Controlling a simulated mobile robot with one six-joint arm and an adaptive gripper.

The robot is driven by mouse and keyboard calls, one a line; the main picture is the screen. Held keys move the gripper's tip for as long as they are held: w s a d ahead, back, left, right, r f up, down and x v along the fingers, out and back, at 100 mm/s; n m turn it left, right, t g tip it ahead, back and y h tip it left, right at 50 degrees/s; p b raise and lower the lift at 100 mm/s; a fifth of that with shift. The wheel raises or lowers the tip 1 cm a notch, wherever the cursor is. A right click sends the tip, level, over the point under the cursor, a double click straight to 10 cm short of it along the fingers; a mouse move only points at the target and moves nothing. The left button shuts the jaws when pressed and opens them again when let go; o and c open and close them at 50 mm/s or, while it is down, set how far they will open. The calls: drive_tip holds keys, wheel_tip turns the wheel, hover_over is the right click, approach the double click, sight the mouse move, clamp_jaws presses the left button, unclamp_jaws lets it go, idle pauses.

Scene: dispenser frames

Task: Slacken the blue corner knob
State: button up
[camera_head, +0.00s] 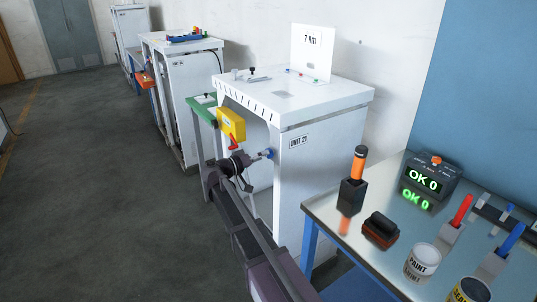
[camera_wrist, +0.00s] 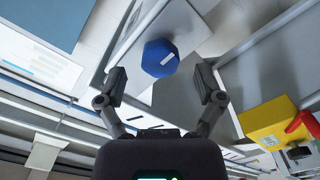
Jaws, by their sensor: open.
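The blue corner knob (camera_wrist: 160,58) shows in the wrist view as a blue, many-sided cap with a white mark on its face. It sits ahead of my open gripper (camera_wrist: 163,82), roughly centred between the two fingertips and a little beyond them. No contact shows.
A yellow box (camera_head: 231,123) with a red handle (camera_head: 233,143) is close to my gripper; the yellow box also shows in the wrist view (camera_wrist: 262,122). A metal table (camera_head: 335,215) with a paint can (camera_head: 422,262) stands at right. The floor at left is clear.

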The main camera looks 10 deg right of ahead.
drive_tip(key=shift+x, duration=1.45)
drive_tip(key=c, duration=1.2)
